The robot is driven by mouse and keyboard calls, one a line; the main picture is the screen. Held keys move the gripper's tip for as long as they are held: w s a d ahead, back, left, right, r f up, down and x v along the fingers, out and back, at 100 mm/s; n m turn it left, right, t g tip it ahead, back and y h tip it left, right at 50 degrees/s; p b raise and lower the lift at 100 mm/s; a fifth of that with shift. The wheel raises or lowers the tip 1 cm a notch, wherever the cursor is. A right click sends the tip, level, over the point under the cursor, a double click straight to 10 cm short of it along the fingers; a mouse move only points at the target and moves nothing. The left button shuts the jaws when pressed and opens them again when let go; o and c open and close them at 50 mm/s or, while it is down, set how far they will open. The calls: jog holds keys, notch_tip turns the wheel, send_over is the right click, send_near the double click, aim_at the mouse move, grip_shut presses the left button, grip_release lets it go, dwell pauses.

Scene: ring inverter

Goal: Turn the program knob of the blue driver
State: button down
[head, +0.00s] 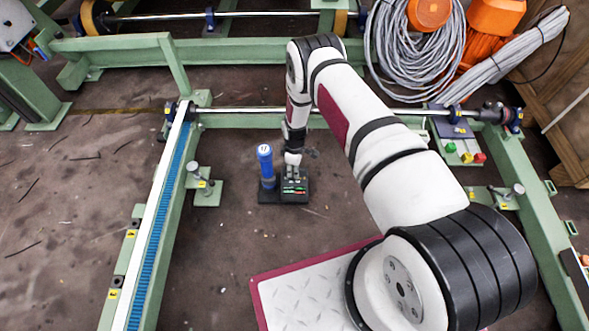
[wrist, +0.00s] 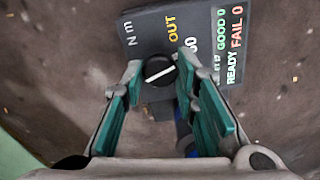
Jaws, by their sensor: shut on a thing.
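The blue driver (head: 265,163) stands upright on a dark base at the middle of the head view, beside a small dark control panel (head: 294,194). In the wrist view the panel (wrist: 150,28) carries the words OUT, GOOD, READY and FAIL. Its round black knob (wrist: 158,70) has a white pointer line, tilted slightly up to the right. My gripper (head: 292,172) points down over the panel. In the wrist view my gripper (wrist: 160,72) has its fingertips on both sides of the knob, shut on it. A bit of the blue driver (wrist: 183,130) shows behind the right finger.
A green steel frame surrounds the spot, with a blue-topped rail (head: 160,225) on the left and a steel shaft (head: 262,110) behind. Grey cable coils (head: 415,60) lie at the back right. A plate with a red edge (head: 310,285) lies in front. Floor left of the rail is mostly clear.

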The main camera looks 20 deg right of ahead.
dwell(0.3)
jog(key=c, duration=1.3)
grip_release()
notch_tip(320, 180, up, 12)
jog(key=shift+f, duration=0.1)
